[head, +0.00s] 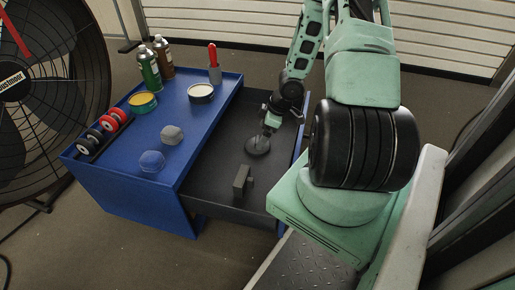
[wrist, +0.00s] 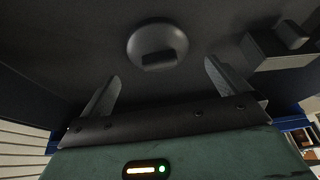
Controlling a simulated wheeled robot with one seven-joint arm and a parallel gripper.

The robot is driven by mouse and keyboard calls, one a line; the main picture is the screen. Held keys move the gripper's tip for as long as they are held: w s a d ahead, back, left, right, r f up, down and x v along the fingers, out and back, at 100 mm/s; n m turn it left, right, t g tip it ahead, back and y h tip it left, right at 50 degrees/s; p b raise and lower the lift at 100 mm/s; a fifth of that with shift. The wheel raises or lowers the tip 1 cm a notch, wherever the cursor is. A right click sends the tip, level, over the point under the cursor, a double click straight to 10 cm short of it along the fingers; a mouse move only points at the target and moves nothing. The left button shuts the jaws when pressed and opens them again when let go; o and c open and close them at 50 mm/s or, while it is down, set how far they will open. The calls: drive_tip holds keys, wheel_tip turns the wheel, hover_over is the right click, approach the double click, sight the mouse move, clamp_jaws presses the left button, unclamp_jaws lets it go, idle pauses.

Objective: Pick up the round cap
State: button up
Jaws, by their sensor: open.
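The round cap (head: 257,146) is a dark grey disc lying on the dark surface of the open drawer (head: 212,178). In the wrist view the cap (wrist: 157,44) shows a raised block-like grip on its face. My gripper (head: 267,128) is just above the cap in the head view. In the wrist view my gripper (wrist: 160,85) has its two fingers spread apart and empty, with the cap beyond the fingertips and between their lines. I cannot tell the exact gap to the cap.
A dark block-shaped part (head: 242,180) stands in the drawer near the cap; it also shows in the wrist view (wrist: 275,47). The blue cabinet top (head: 195,125) holds two caps, tins, spray cans, a red-handled tool and a rack of rolls. A large fan (head: 50,90) stands at left.

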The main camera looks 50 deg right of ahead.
sight(258, 139)
drive_tip(key=shift+b+x, duration=2.6)
drive_tip(key=shift+r, duration=0.1)
drive_tip(key=c, duration=0.8)
